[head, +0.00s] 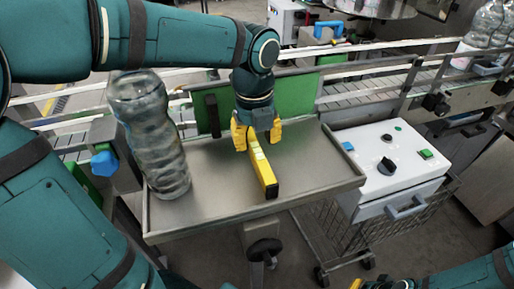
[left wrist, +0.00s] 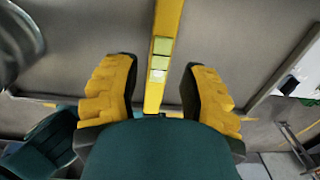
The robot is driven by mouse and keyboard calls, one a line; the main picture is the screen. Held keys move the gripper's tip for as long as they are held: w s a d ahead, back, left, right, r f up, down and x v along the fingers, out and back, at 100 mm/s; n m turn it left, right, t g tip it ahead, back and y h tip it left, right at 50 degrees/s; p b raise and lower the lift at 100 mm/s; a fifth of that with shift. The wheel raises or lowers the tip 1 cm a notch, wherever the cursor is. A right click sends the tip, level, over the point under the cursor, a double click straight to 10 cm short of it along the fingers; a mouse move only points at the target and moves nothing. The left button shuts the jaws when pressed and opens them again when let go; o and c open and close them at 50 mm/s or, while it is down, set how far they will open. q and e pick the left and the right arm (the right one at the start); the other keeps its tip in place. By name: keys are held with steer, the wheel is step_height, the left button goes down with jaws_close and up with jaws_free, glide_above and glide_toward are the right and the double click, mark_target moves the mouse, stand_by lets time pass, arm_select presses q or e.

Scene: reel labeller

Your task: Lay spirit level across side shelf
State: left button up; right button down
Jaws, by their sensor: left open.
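The yellow spirit level (head: 263,173) lies on the metal side shelf (head: 218,203), running from under my left gripper towards the shelf's front edge. Its black end cap faces the front. My left gripper (head: 257,138) points down over the level's rear part. Its yellow fingers are open, one on each side of the level, with gaps. In the left wrist view, the level (left wrist: 160,60) runs between the open fingers (left wrist: 163,85), its pale vial windows showing. My right gripper (head: 385,284) shows only partly at the bottom edge, so its jaws are unclear.
A large clear bottle (head: 151,135) stands on the shelf's left part, close to my left arm. A white control box (head: 388,160) with knobs stands right of the shelf. A conveyor (head: 355,92) runs behind. The shelf's front left is bare.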

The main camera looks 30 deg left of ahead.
mark_target(255, 151)
arm_select(q)
step_height(255, 151, up, 7)
steer(key=p, duration=0.1)
steer(key=shift+f, duration=0.2)
steer(key=shift+s, duration=0.1)
stand_by(0.4)
